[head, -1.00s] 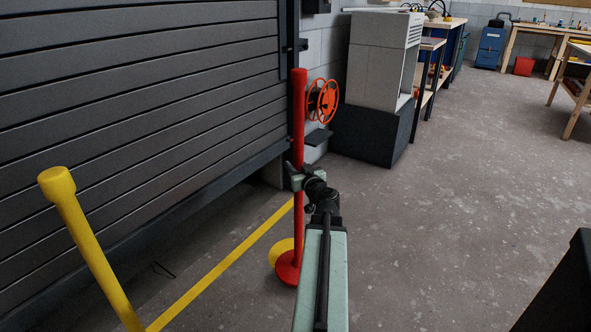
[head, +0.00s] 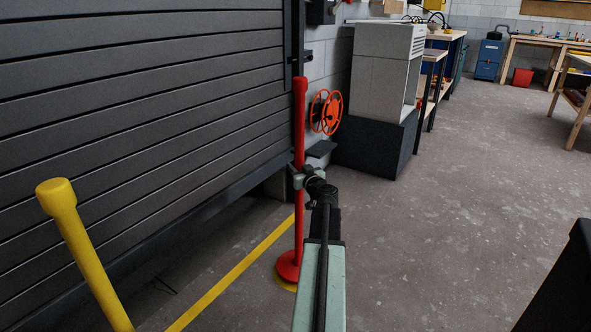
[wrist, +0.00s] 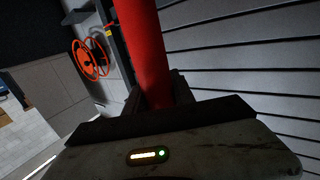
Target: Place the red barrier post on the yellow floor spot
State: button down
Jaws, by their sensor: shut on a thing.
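The red barrier post (head: 299,130) stands upright in the head view, with a round red base (head: 288,267) at its foot. My gripper (head: 299,178) is shut around the post at about mid-height. In the wrist view the red post (wrist: 146,50) rises from between the jaws (wrist: 155,100). The yellow floor spot (head: 287,286) shows only as a thin sliver below the front edge of the base; the base hides the rest. I cannot tell whether the base touches the floor.
A yellow post (head: 85,250) leans in view at the left. A yellow floor line (head: 235,272) runs along the dark slatted shutter (head: 130,110). An orange reel (head: 326,112) and a grey cabinet (head: 383,75) on a dark base stand behind.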

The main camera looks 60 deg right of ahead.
notch_tip(320, 180, down, 2)
jog(key=shift+s+f+b, duration=0.15)
jog(key=shift+f+b, duration=0.1)
jog(key=shift+b, duration=0.55)
jog(key=c, duration=1.1)
grip_release()
jog(key=shift+o, duration=0.2)
jog(key=v, duration=1.2)
jog(key=shift+p, duration=0.3)
